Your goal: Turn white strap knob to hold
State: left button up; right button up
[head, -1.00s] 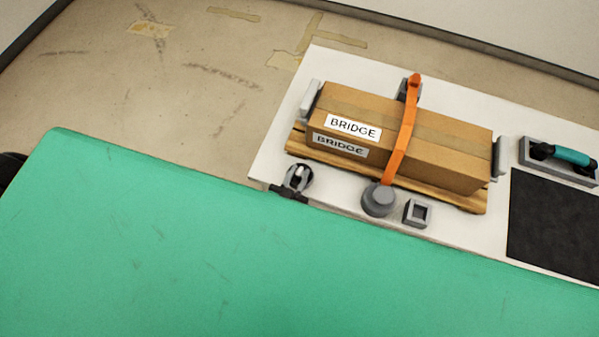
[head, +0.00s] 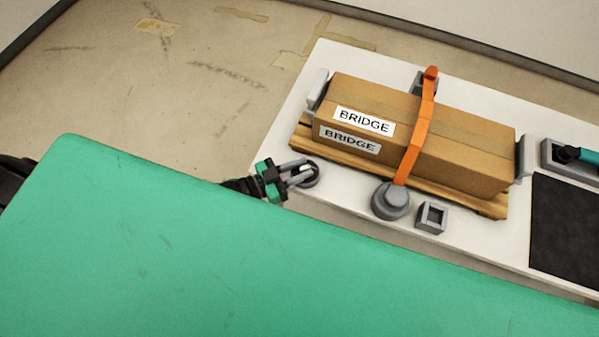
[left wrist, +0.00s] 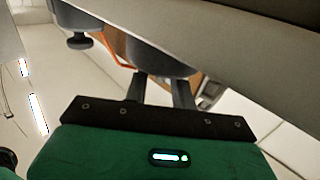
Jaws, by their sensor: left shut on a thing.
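In the left wrist view the two dark fingers (left wrist: 160,92) meet the underside of a grey round body (left wrist: 155,58); the grip itself is partly hidden there. The orange strap (head: 420,125) runs over a brown box (head: 470,150) marked BRIDGE. My right gripper is not in view.
The white board (head: 285,150) carries a larger grey round knob (head: 391,200) at the strap's near end and a square grey socket (head: 431,217) beside it. A black mat (head: 565,230) and a teal-handled block (head: 590,158) lie at the right. Floor left of the board is clear.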

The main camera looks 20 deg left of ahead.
pick_arm(q)
jog(key=shift+f+g, duration=0.1)
jog(key=shift+g, duration=0.2)
jog(key=o, duration=0.7)
jog(key=shift+c, duration=0.2)
jog(key=b+v, duration=0.3)
jog(key=v, duration=1)
jog(key=shift+a, duration=0.3)
jog(key=shift+s+f, duration=0.1)
jog(key=shift+s, duration=0.05)
